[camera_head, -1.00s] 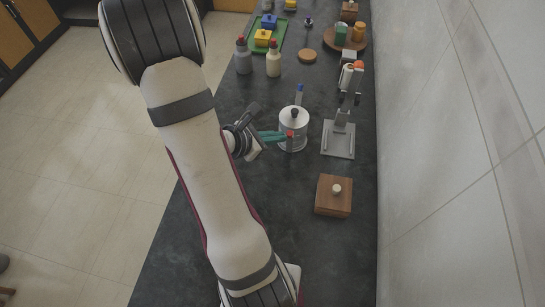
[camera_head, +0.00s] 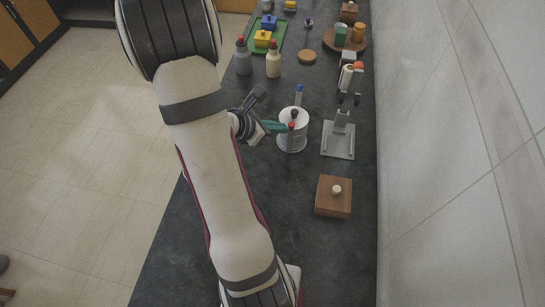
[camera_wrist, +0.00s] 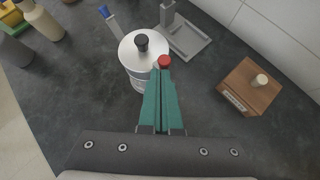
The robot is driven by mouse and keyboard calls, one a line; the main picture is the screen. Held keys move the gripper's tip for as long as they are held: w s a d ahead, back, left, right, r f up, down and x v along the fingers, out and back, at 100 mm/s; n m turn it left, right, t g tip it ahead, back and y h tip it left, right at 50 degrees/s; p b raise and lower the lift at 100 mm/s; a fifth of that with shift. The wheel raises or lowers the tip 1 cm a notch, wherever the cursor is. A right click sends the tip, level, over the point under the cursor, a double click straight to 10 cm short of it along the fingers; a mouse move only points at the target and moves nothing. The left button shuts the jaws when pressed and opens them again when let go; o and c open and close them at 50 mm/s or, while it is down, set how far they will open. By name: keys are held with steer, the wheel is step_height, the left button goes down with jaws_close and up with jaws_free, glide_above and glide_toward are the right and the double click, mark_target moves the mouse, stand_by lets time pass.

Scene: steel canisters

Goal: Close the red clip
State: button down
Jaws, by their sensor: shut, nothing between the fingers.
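The steel canister (camera_head: 292,142) stands upright on the dark counter, with a black knob (camera_wrist: 142,40) on its lid. The blue-tipped clip (camera_wrist: 105,12) sticks out on the far side. My gripper (camera_wrist: 160,74) is shut and empty, its teal fingers pointing at the red tip. They overlap the clip's lower part, so I cannot tell whether they touch it. The fingers also show in the head view (camera_head: 278,128).
A grey stand (camera_head: 338,138) is right of the canister, and a wooden box (camera_head: 333,196) is nearer on the right. Two bottles (camera_head: 273,64) and a green tray (camera_head: 281,33) stand farther back. The counter in front of the canister is clear.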

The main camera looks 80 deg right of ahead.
steer(key=shift+r, duration=0.1)
steer(key=w+a+f+v, duration=0.1)
steer(key=f+v, duration=0.1)
steer(key=v, duration=1.2)
steer(key=a+r+m+t+y, duration=0.1)
steer(key=a+m+t+y, duration=0.2)
steer(key=a+m, duration=0.4)
steer(key=a+r+m+t+y, duration=0.2)
steer(key=a+m+y, duration=0.4)
steer(key=a, duration=1.8)
steer(key=shift+w+a+r+m+t, duration=0.2)
steer(key=shift+w+a+m+t, duration=0.15)
steer(key=shift+w+m+t, duration=0.25)
steer(key=shift+s, duration=0.1)
